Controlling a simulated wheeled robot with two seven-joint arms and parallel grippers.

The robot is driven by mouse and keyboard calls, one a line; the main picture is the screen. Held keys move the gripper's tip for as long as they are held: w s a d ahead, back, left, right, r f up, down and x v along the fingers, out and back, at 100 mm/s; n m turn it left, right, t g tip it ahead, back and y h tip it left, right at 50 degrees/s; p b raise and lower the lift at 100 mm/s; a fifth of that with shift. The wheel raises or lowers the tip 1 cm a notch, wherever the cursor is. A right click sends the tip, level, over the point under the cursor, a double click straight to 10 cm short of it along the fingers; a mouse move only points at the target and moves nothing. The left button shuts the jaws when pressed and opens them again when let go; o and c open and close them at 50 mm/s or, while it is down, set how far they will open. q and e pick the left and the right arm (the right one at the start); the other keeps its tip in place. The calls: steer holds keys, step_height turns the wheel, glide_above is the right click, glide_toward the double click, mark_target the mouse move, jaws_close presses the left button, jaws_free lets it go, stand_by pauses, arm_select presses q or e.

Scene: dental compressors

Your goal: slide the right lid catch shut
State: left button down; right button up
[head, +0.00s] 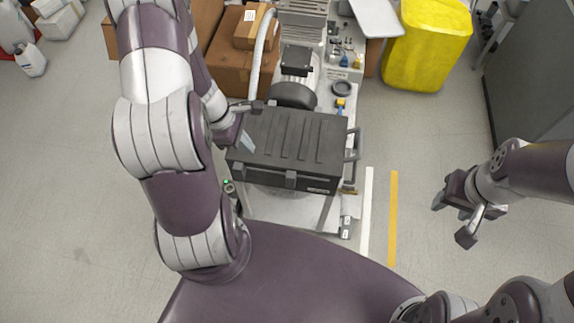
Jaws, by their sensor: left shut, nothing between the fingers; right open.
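A dark grey case (292,140) with a ribbed lid sits on the light bench in the middle of the head view. Its lid is down. My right gripper (452,223) is open and empty over the floor, well to the right of the case.
A handle (353,144) sticks out on the case's right side. A motor (293,92) and a pale hose (262,50) stand behind it. Cardboard boxes (232,68) are at the back left, a yellow bin (427,45) at the back right.

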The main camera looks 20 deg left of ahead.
mark_target(291, 178)
arm_select(q)
steer(key=b+x, duration=0.3)
steer(key=x, duration=0.7)
steer(key=shift+f, duration=0.1)
steer(key=d, duration=0.3)
steer(key=shift+w+d, duration=0.15)
steer(key=shift+w, duration=0.2)
steer(key=shift+d, duration=0.35)
